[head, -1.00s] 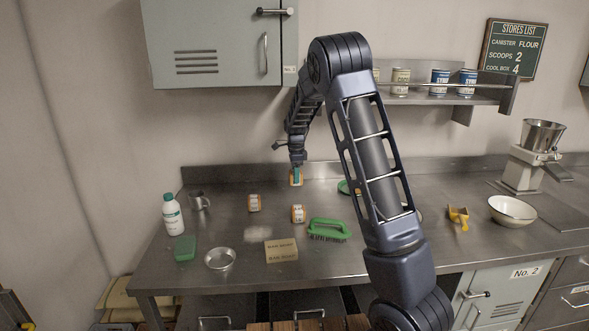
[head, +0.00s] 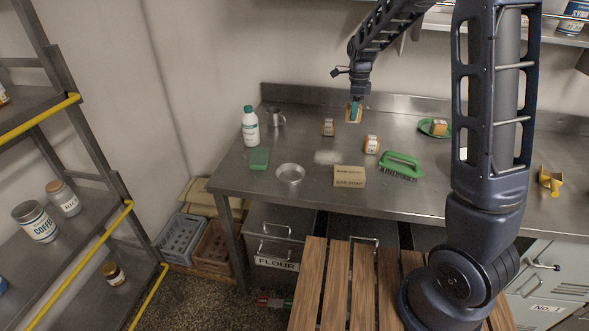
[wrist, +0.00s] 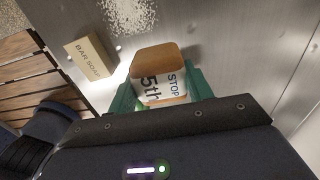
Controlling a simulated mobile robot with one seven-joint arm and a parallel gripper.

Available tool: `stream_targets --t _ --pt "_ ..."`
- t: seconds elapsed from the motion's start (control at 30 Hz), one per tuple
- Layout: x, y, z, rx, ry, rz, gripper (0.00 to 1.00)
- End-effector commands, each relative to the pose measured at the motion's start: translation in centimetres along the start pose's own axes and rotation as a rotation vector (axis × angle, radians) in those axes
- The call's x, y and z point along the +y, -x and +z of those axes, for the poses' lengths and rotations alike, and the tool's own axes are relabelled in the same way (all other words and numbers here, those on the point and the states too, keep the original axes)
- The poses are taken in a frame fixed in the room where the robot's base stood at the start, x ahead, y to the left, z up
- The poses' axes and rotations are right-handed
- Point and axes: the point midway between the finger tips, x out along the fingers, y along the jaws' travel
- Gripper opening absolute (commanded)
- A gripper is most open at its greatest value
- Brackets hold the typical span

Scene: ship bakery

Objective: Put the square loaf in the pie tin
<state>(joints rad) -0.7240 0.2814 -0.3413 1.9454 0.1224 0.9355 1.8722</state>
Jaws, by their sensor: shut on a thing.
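The square loaf (head: 353,113), brown with a white wrapper band, is held in my gripper (head: 355,104) towards the back of the steel counter. In the wrist view the loaf (wrist: 160,75) sits between the teal fingers, its band reading "5th STOP". My gripper is shut on it. I cannot tell exactly how far it is above the counter. The pie tin (head: 290,174), a round shallow metal dish, stands near the counter's front left edge, left of and nearer than my gripper. It looks empty and is not in the wrist view.
Around are a bar soap box (head: 349,177), green brush (head: 401,166), green sponge (head: 259,159), white bottle (head: 250,127), metal mug (head: 276,117) and green plate (head: 434,128) bearing another item. A shelf rack (head: 108,222) stands left.

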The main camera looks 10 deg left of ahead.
Motion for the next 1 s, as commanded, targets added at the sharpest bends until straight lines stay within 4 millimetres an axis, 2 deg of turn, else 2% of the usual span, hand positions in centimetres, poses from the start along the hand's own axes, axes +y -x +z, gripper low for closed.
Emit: stream_targets --t 0.03,0.2,0.5,0.73,0.9,1.0 --pt "1.1 0.6 1.9 -0.002 0.006 -0.001 0.27" --pt "5.0 2.3 7.3 -0.003 0.003 0.001 0.27" --pt "12.8 5.2 15.1 0.001 -0.006 0.001 0.27" --pt "17.6 6.8 18.6 0.003 -0.015 -0.002 0.27" --pt "19.1 7.2 19.5 0.004 -0.020 -0.003 0.27" --pt "19.3 6.2 19.6 0.006 -0.022 -0.002 0.27"
